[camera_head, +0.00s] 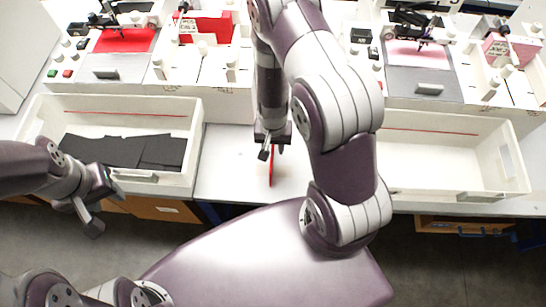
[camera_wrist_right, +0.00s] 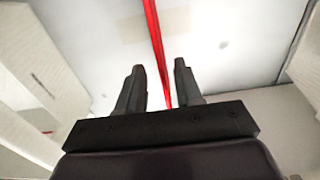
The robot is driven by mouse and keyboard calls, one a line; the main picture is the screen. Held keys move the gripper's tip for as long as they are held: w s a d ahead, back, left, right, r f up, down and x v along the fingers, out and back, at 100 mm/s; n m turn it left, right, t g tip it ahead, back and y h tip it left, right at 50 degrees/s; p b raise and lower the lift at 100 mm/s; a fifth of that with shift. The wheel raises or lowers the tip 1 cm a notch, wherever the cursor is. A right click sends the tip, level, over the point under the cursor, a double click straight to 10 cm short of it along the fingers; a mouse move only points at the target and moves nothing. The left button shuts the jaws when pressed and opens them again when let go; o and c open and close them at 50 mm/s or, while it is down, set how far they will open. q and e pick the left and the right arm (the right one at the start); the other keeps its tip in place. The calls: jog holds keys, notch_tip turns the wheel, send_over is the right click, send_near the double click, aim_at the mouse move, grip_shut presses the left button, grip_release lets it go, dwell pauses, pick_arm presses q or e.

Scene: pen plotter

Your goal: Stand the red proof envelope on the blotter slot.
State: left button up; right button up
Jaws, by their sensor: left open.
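A thin red piece that looks like the red proof envelope (camera_head: 271,172) stands edge-on on the white table between the two trays. My right gripper (camera_head: 272,150) is just above it, pointing down. In the right wrist view the red envelope (camera_wrist_right: 155,40) is a narrow strip running between my two right fingers (camera_wrist_right: 159,68). These fingers are apart, with a gap on each side of the strip. My left gripper (camera_head: 92,212) is open and empty, in front of the left tray. I cannot make out the blotter slot for sure.
The left white tray (camera_head: 195,148) holds black sheets (camera_head: 110,150). The right white tray (camera_head: 450,165) looks empty. Behind stand plotters with a red sheet (camera_head: 126,40) and a pink sheet (camera_head: 412,55). White tray walls flank my right gripper closely.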

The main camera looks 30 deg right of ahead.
notch_tip(320, 180, down, 2)
jog(key=shift+w+a+f, duration=0.1)
grip_shut()
jog(key=shift+r, duration=0.2)
